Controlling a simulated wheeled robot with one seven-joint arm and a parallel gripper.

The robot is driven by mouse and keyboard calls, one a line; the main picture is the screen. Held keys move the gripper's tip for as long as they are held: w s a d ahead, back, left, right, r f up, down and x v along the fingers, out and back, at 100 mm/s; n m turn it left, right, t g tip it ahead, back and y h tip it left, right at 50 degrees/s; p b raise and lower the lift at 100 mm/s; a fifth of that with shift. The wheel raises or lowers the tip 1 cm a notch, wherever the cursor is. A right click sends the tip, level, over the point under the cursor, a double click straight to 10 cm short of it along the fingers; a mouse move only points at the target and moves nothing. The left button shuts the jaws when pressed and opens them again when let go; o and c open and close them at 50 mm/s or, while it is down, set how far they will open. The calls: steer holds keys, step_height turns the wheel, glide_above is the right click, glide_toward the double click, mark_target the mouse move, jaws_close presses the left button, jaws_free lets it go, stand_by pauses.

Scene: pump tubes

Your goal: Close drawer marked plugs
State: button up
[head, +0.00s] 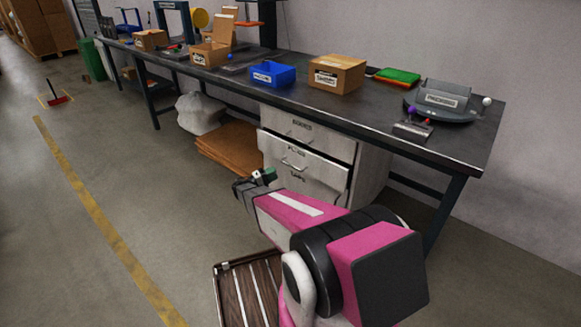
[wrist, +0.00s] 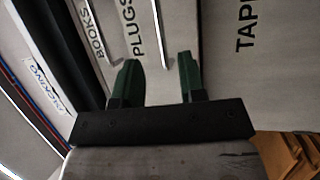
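The white drawer marked PLUGS (head: 318,170) is the middle one in the cabinet under the workbench. It stands pulled out past the BOOKS drawer (head: 320,138) above it, with its bar handle (head: 293,165) on the front. In the wrist view the PLUGS drawer front (wrist: 139,55) and its bright handle bar (wrist: 159,35) appear sideways. My gripper (head: 264,176) is in front of the cabinet, low and left of the PLUGS handle. In the wrist view my gripper (wrist: 159,72) has two green fingers apart with nothing seen between them. Contact with the drawer cannot be told.
A lower drawer (wrist: 237,60) bears a partly visible label starting TAP. The workbench (head: 390,130) overhangs the cabinet, with a blue bin (head: 272,76) and a cardboard box (head: 337,75) on top. Flat cardboard (head: 229,147) lies left of the cabinet. The floor further left is open.

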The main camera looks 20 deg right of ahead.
mark_target(290, 165)
steer(key=x, duration=1)
steer(key=shift+r, duration=0.1)
jaws_close()
